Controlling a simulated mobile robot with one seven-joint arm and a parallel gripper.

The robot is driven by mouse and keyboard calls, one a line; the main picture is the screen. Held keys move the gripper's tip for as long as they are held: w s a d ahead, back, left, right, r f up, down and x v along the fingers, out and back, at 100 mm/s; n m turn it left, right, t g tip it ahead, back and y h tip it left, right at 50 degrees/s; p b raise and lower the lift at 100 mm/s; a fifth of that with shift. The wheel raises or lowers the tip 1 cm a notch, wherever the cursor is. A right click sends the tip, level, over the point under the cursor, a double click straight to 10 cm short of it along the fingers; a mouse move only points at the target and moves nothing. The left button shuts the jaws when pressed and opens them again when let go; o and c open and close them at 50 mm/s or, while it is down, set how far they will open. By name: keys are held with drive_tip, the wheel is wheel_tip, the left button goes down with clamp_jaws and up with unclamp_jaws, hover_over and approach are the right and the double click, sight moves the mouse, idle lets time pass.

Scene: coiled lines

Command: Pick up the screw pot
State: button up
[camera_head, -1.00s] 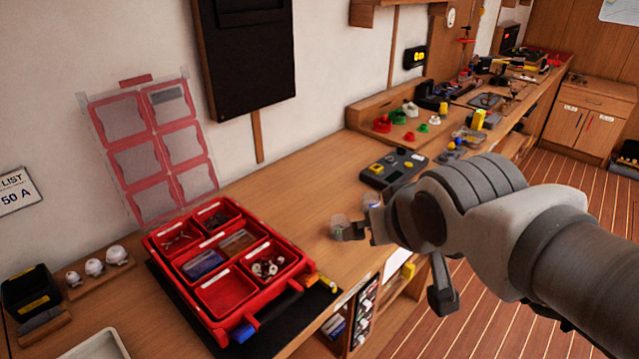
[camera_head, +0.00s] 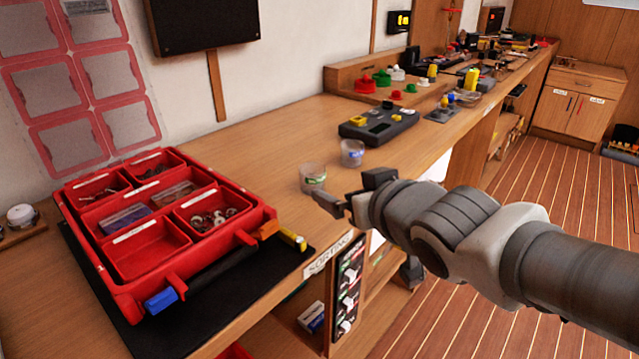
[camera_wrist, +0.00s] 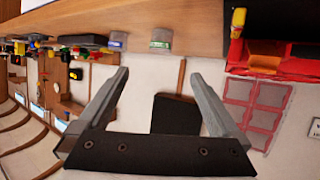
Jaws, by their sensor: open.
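Two small clear pots stand upright on the wooden bench near its front edge. One has a green label (camera_head: 313,178) and the other a blue label (camera_head: 352,153); I cannot tell which is the screw pot. My gripper (camera_head: 342,188) is open and empty, just to the right of the green-labelled pot and in front of the blue-labelled one. In the wrist view, the green-labelled pot (camera_wrist: 160,39) and blue-labelled pot (camera_wrist: 117,40) lie beyond the open fingers (camera_wrist: 158,76), apart from them. The pots' contents are too small to make out.
A red sorting case (camera_head: 143,262) with open compartments lies on a black mat (camera_head: 230,290) to the left. A dark device with yellow parts (camera_head: 378,127) stands behind the pots. Colored parts and tools crowd the bench farther back. Bare bench (camera_head: 250,150) lies left of the pots.

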sight(317, 175)
drive_tip(key=shift+p+x, duration=0.9)
drive_tip(key=shift+x, duration=1.1)
drive_tip(key=shift+p+x, duration=1)
drive_tip(key=shift+x, duration=0.9)
drive_tip(key=p, duration=0.1)
drive_tip(key=w+p, duration=0.1)
drive_tip(key=shift+a+f+p, duration=0.2)
drive_tip(key=shift+a+p, duration=0.15)
drive_tip(key=p, duration=0.1)
drive_tip(key=w+p, duration=0.1)
drive_tip(key=p, duration=0.1)
drive_tip(key=shift+w+a+f, duration=0.1)
drive_tip(key=shift+f, duration=0.2)
drive_tip(key=shift+p+x, duration=0.55)
drive_tip(key=shift+x, duration=0.75)
drive_tip(key=shift+b+x, duration=0.35)
drive_tip(key=shift+x, duration=2.2)
drive_tip(key=shift+w+r, duration=0.1)
drive_tip(key=shift+r, duration=0.15)
drive_tip(key=c, duration=1.4)
drive_tip(key=shift+c, duration=0.2)
